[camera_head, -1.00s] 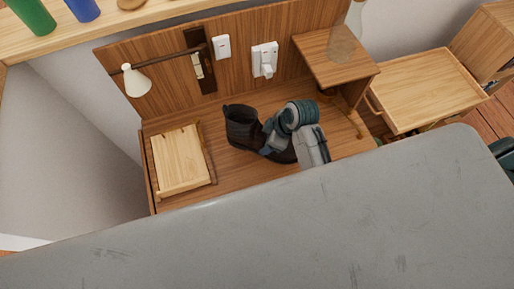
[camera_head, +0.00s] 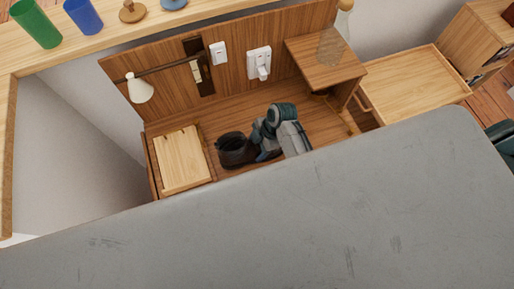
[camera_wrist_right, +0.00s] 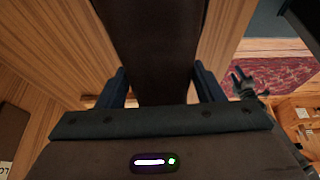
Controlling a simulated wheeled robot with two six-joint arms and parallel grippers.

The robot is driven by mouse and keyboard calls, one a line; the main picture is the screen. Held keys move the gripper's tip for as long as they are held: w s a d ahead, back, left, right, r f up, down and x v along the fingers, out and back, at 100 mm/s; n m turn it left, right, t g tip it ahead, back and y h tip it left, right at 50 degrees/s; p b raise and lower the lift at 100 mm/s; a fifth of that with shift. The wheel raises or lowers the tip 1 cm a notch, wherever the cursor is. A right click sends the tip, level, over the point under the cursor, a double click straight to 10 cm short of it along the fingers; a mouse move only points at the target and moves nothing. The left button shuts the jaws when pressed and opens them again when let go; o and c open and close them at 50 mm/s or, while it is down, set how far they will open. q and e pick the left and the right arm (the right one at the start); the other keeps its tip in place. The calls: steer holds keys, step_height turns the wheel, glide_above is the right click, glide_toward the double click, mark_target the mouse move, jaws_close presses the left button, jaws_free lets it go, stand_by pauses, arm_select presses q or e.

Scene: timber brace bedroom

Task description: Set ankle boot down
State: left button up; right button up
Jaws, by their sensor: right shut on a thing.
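The dark ankle boot (camera_head: 234,150) is at the wooden nightstand top (camera_head: 222,112), its open shaft to the left and its toe side toward my right gripper. My right gripper (camera_head: 262,152) is shut on the boot. In the right wrist view the dark boot (camera_wrist_right: 152,45) fills the space between the two fingers (camera_wrist_right: 162,88). I cannot tell whether the sole touches the wooden surface.
A light wooden box (camera_head: 182,160) lies left of the boot. A white lamp (camera_head: 139,88) and wall sockets (camera_head: 259,62) are behind. A large grey surface (camera_head: 270,220) covers the foreground.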

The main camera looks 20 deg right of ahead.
steer(key=shift+f, duration=1.25)
steer(key=o, duration=1.4)
steer(key=shift+f, duration=0.1)
